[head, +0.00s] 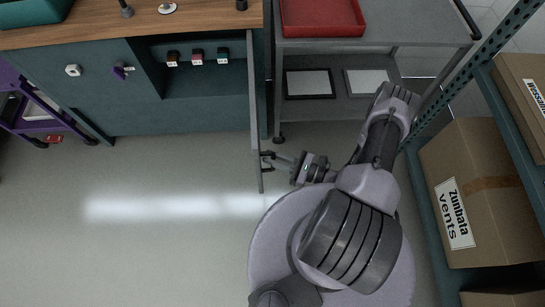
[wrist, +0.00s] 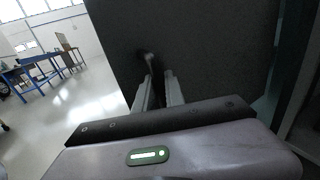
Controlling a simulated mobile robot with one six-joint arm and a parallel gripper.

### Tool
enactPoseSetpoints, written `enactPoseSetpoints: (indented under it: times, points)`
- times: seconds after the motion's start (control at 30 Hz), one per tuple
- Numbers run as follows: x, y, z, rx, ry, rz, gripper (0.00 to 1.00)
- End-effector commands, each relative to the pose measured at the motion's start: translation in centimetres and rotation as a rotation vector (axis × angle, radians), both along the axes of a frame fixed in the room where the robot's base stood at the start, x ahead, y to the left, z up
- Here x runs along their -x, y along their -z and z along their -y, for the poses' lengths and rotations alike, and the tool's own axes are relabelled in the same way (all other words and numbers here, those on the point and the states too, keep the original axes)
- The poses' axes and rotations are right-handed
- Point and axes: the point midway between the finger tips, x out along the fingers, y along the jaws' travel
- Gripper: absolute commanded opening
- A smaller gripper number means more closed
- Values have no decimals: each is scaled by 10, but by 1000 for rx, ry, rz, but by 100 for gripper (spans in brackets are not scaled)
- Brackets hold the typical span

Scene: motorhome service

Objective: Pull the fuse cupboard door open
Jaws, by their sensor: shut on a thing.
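The fuse cupboard door (head: 255,110) stands swung out from the dark green cabinet, roughly square to its front, and shows nearly edge-on in the head view. In the wrist view the door (wrist: 210,50) is a large dark panel close ahead. My gripper (head: 270,160) is at the door's right face, near its outer end. It is shut on the door handle (wrist: 150,62), and the fingers (wrist: 158,88) hide part of it. The open cupboard (head: 205,82) shows several small switch-like blocks (head: 197,56) on its back.
A grey trolley (head: 420,38) with a red tray (head: 322,18) stands right of the door. A shelf rack with cardboard boxes (head: 470,190) is close to my arm's right. A purple cart (head: 45,125) is at far left. The floor left of the door (head: 170,220) is clear.

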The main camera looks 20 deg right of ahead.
Motion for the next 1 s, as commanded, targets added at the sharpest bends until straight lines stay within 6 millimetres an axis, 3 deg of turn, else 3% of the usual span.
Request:
enactPoseSetpoints:
  times: [0.5, 0.53, 0.6, 1.0]
  points:
    - [0, 0, 0, -1, -1, -1, 0]
    - [0, 0, 0, -1, 0, -1, 20]
    - [0, 0, 0, -1, 0, -1, 34]
    - [0, 0, 1, 0, 2, 0, 36]
